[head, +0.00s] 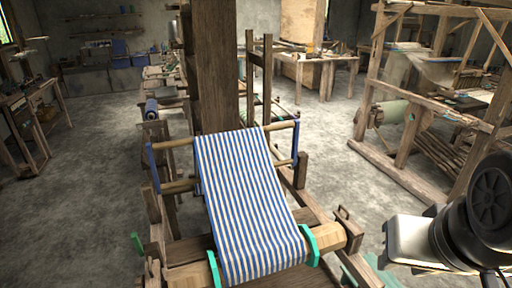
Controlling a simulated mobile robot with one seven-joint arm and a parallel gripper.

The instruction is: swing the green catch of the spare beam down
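A wooden loom stands in front of me with blue-and-white striped cloth (243,195) over its front beam (188,277). A green curved piece (214,269) sits on the beam at the cloth's left edge, and another green curved piece (312,246) at its right edge. A small green piece (137,243) stands upright left of the loom frame. A blurred teal-green shape (372,271) lies low at right, partly hidden. I cannot tell which green piece is the spare beam's catch. A black and silver part of my arm fills the lower right; my gripper's fingers do not show.
A thick wooden post (215,65) rises behind the cloth. A second wooden loom frame (420,187) stands at right. Worktables (318,62) stand at the back, and a bench (30,118) at far left. Bare concrete floor (330,135) lies between the looms.

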